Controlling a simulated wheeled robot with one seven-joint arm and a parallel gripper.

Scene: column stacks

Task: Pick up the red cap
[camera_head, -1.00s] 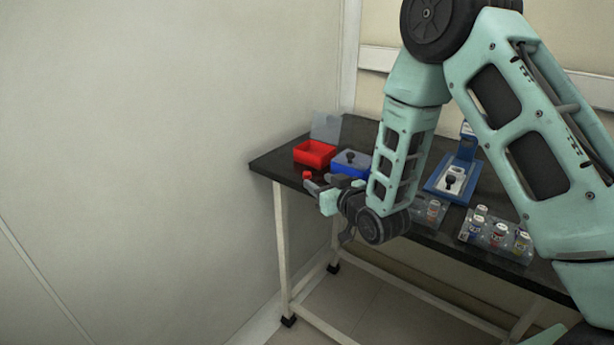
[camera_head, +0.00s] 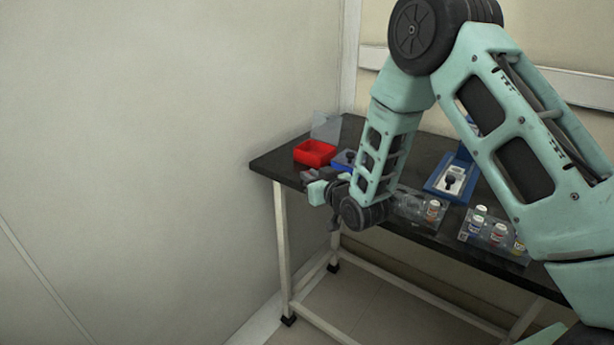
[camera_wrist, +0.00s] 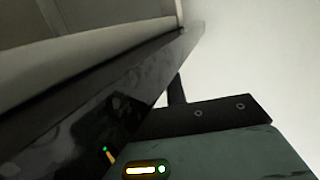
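My gripper (camera_head: 309,177) is at the left front part of the black table (camera_head: 270,162), low near its surface and in front of the red box. I cannot make out the gap between its fingers or anything held there. The red cap does not show now in either view; my gripper covers the place where it stood. In the wrist view only my gripper's green-grey housing with a light, the dark table (camera_wrist: 75,120) and the pale wall show.
An open red box (camera_head: 316,152) with a clear lid (camera_head: 326,126) stands behind the gripper. A blue box (camera_head: 343,160) is partly hidden by my arm. A blue stand (camera_head: 440,183) and clear racks with several vials (camera_head: 500,232) stand to the right.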

